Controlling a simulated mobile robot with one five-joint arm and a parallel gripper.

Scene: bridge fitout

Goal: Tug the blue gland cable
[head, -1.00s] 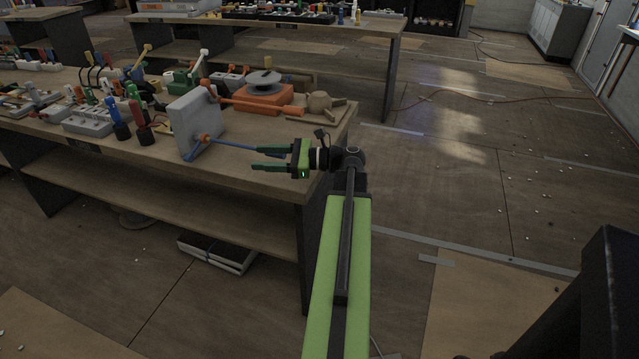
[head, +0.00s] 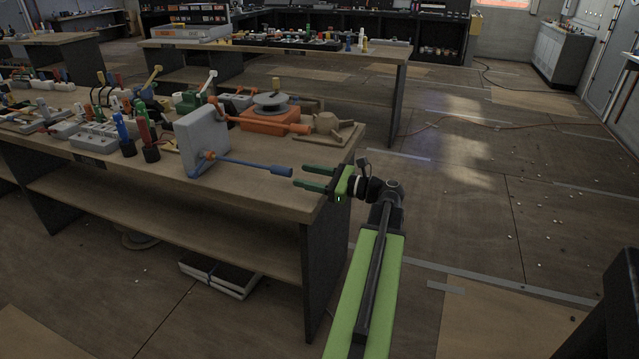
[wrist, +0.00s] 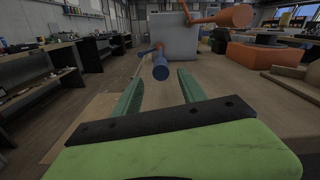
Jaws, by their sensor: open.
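The blue gland cable (head: 250,167) sticks out to the right from an orange gland on the grey box (head: 204,140), which stands on the near bench. Its thicker blue end (head: 281,171) points at my gripper (head: 299,177). My gripper is open and empty, just right of the cable end, with a small gap between them. In the wrist view the blue end (wrist: 160,74) faces the camera, beyond the fingertips and between them, slightly above their line. My green fingers (wrist: 157,82) are spread apart.
An orange base with a grey disc (head: 270,110) and a tan fixture (head: 328,130) sit behind the cable on the bench (head: 270,200). An orange handle (head: 297,129) extends from the box's upper part. Several tools and blocks crowd the bench's left side.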

